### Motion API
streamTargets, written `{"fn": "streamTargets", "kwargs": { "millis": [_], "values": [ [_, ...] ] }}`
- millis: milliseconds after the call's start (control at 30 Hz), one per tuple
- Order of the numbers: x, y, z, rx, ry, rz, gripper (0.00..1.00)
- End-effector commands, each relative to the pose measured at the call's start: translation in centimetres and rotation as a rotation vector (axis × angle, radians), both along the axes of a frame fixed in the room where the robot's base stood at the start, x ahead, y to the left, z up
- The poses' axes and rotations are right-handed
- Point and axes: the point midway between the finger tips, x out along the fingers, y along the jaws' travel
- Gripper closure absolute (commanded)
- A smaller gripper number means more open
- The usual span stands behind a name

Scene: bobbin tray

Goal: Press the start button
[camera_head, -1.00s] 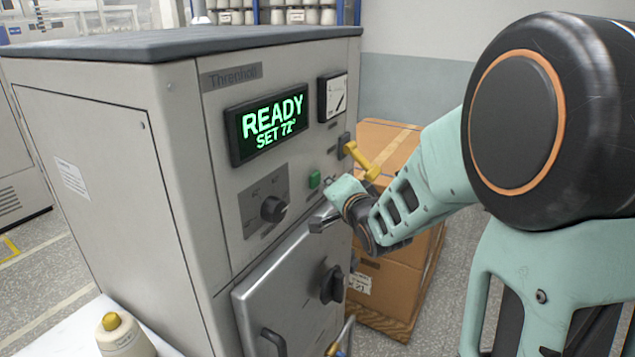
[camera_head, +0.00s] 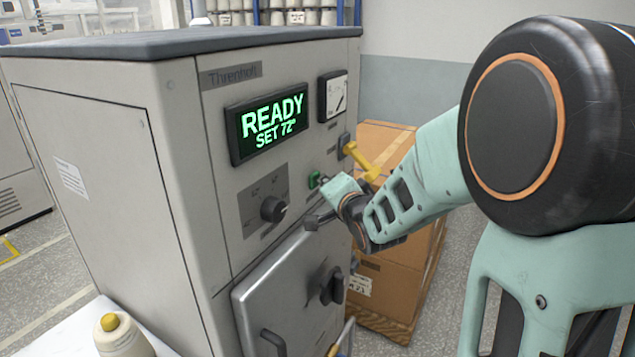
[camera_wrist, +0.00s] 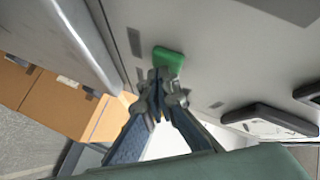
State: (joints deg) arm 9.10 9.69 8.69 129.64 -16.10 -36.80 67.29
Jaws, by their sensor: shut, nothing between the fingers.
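The green start button (camera_head: 314,179) is on the front panel of the grey machine (camera_head: 100,190). In the wrist view the button (camera_wrist: 168,58) stands out from the panel just beyond my fingertips. My gripper (camera_head: 325,183) is shut and empty, right beside the button in the head view. In the wrist view its closed tips (camera_wrist: 160,82) meet the button's lower edge in the picture; I cannot tell whether they touch it. The display (camera_head: 268,122) reads READY SET 72° in green.
A yellow-handled switch (camera_head: 361,160) sits just above my wrist. A dark knob (camera_head: 272,209) is left of the button, with the metal door (camera_head: 290,285) below. Cardboard boxes (camera_head: 385,285) stand behind my arm. A yellow-topped bobbin (camera_head: 120,335) is at front left.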

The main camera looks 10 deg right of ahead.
Motion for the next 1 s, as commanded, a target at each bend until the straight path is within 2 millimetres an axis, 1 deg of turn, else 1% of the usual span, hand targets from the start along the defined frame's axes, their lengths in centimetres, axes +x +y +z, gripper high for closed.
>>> {"fn": "streamTargets", "kwargs": {
  "millis": [367,667,1000],
  "values": [
    [0.3,0.5,0.0,0.0,0.0,0.002,1.0],
    [0.2,0.5,0.0,0.0,0.0,0.002,1.0],
    [-0.6,-0.7,0.0,-0.001,0.002,0.001,1.0]
  ]
}}
